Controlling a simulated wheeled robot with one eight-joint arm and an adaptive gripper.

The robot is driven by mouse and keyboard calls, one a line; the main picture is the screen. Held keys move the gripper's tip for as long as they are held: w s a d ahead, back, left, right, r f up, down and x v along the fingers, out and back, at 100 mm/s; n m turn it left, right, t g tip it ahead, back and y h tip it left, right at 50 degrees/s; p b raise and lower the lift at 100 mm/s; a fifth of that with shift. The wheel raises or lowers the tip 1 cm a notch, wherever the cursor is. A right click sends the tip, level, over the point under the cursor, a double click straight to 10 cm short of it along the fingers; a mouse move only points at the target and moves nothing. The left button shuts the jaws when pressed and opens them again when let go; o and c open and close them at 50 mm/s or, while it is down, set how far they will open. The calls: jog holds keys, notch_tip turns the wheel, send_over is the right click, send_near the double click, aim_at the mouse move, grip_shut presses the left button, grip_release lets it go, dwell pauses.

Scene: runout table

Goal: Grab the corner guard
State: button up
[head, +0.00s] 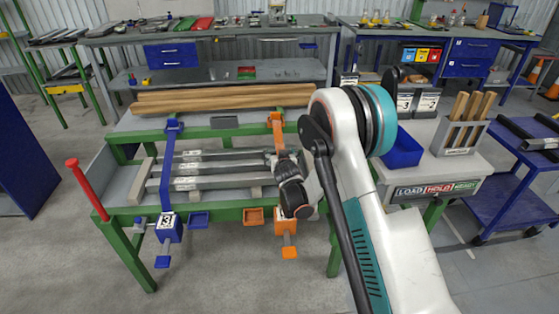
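I cannot single out the corner guard for certain. Several grey metal bars (215,183) with small white labels lie across the green-framed runout table (125,212). A blue clamp frame (167,190) marked 3 crosses them at the left, and an orange clamp frame (277,135) stands at the right. My gripper (283,160) is over the right end of the bars, close to the orange frame. My own wrist hides its fingers and whatever lies under them, so I cannot tell whether it touches or holds anything.
A red post (87,188) rises at the table's left corner. Wooden beams (222,98) lie behind the bars. A blue bin (402,150) and a wooden-handled rack (459,134) stand on the right bench. A blue cart (512,193) is far right. Floor at front left is clear.

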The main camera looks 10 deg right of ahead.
jog(key=c, duration=0.5)
jog(key=shift+r, duration=0.1)
jog(key=shift+c, duration=0.2)
